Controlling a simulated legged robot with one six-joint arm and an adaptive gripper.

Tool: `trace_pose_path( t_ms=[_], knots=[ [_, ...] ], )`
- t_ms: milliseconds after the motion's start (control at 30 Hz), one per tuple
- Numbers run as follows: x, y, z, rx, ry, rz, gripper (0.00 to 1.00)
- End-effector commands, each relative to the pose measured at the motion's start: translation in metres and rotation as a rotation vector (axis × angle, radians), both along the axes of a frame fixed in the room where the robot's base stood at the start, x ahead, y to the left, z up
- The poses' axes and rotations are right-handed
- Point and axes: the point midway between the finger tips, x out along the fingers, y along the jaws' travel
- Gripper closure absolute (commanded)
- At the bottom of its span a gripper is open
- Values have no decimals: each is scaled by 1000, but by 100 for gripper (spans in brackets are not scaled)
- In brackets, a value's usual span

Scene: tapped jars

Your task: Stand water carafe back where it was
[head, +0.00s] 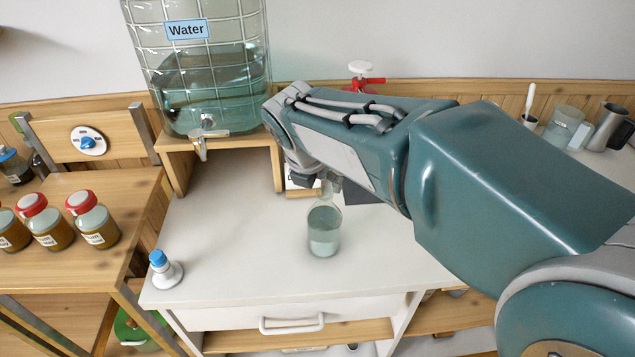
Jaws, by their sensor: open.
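The water carafe (323,230) is a clear glass vessel with a narrow neck and water in its lower part. It appears upright on the white worktop (220,250), near the middle of the head view. My gripper (326,183) is at the carafe's neck, below the end of my arm. Its jaws are open, but my arm hides most of them, and I cannot tell whether they touch the neck. The large water dispenser (208,80), labelled "Water", stands on a wooden stand (178,165) at the back left, its tap facing forward.
A small white item with a blue top (163,270) stands at the worktop's front left corner. Red-lidded jars (93,220) stand on the wooden shelf at left. A metal jug (609,128) and a glass container (564,125) are at the back right.

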Motion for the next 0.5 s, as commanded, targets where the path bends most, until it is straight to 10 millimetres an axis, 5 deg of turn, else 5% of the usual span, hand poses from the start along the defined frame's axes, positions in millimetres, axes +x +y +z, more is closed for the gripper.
trace_pose_path(
  t_ms=[500],
  knots=[
    [-6, 3, 16, 0, 0, 0, 10]
  ],
)
